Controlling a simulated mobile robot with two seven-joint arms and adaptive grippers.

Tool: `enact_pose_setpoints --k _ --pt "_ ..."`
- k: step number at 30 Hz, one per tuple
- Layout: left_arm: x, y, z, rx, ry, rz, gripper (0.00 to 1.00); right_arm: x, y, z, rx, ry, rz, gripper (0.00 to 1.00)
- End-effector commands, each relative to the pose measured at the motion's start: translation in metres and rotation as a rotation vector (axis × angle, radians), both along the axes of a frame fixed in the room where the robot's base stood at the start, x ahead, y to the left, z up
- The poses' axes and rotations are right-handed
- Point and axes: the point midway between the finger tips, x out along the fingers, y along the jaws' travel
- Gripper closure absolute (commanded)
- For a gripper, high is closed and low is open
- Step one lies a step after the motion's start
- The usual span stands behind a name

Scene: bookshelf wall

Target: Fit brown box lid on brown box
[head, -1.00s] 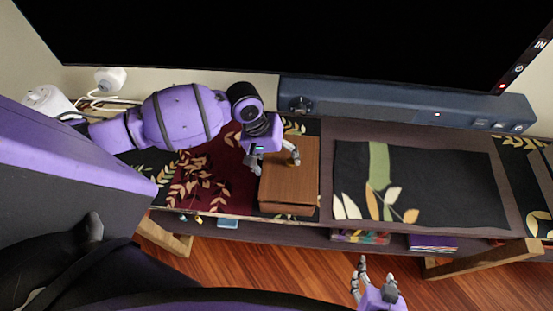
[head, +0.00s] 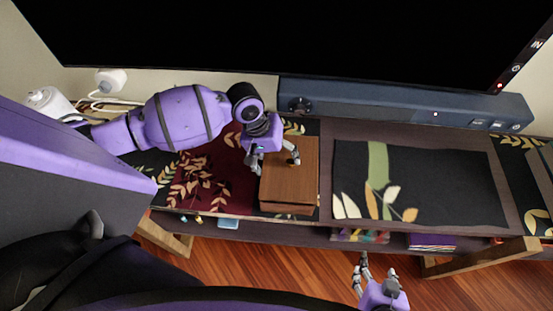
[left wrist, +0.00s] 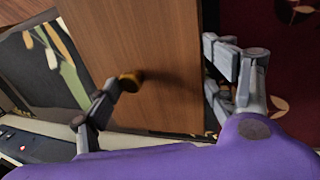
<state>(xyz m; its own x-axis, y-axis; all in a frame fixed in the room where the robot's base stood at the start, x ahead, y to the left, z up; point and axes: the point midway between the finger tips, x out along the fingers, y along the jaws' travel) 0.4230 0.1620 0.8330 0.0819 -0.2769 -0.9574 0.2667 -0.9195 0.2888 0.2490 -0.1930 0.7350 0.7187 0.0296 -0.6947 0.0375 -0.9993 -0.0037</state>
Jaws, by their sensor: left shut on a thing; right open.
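The brown box lid (head: 296,185) is a wooden panel lying on top of the brown box (head: 287,209), whose front side shows just below it. The lid fills the middle of the left wrist view (left wrist: 160,40). My left gripper (head: 274,158) is over the lid's left part, with one finger at its left edge and the other at the small golden knob (left wrist: 131,79) on its top. It is shut on the lid. Whether the lid sits fully flush is too fine to tell. My right gripper (head: 366,277) is open and empty, low in front of the shelf.
A dark leaf-patterned mat (head: 440,190) lies right of the box. A blue-grey soundbar (head: 400,107) and a large dark screen (head: 290,40) stand behind. A dark red patterned cloth (head: 205,180) lies to the left. Books (head: 432,242) sit on the lower shelf.

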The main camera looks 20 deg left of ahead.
Motion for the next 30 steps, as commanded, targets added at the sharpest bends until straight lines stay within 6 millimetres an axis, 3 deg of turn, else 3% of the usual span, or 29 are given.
enact_pose_setpoints --k 30 --pt "0.0001 -0.0001 0.0003 -0.001 -0.001 -0.001 0.65 0.0063 -0.0004 0.0074 -0.001 -0.017 0.000 0.41"
